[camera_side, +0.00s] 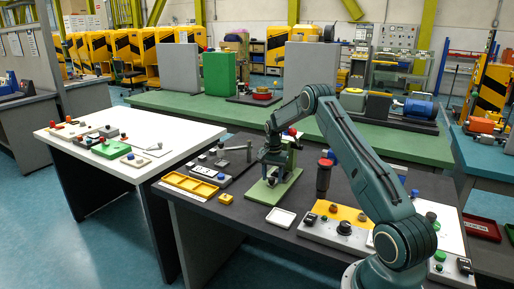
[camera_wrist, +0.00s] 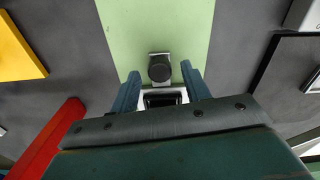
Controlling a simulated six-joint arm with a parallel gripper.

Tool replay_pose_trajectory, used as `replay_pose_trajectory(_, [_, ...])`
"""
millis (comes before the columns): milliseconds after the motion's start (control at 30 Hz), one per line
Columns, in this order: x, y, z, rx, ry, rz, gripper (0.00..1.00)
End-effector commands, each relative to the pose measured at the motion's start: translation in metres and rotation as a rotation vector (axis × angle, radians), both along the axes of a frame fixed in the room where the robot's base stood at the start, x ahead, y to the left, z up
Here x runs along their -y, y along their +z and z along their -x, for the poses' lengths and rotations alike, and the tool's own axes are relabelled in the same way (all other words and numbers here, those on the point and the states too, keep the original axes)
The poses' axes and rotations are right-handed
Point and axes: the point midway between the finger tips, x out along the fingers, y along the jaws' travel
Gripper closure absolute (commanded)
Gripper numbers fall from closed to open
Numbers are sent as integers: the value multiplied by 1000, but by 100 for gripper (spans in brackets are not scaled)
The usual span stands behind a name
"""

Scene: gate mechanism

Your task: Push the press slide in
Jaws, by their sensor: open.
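The green press stands on a light green base plate (camera_side: 262,193) on the dark table in the side view. In the wrist view the plate (camera_wrist: 155,25) runs up the middle. A dark round knob (camera_wrist: 159,70) on a pale metal piece shows there, apparently the front of the press slide. My gripper (camera_wrist: 160,73) is open, with a blue finger on each side of the knob in the picture. I cannot tell whether either finger touches it. In the side view my gripper (camera_side: 270,158) is low at the press, which partly hides behind it.
A red bar (camera_wrist: 60,137) lies left of my gripper in the wrist view. A yellow block (camera_side: 226,198) and a yellow tray (camera_side: 189,187) are left of the press. A control panel (camera_side: 340,226) stands to the right.

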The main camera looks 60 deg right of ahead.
Motion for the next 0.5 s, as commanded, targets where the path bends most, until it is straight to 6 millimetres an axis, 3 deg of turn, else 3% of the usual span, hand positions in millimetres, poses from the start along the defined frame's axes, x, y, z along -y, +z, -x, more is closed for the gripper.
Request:
replay_pose_trajectory(267, [-1,9,0,0,2,-1,53])
replay_pose_trajectory(500, [0,36,-1,2,1,2,53])
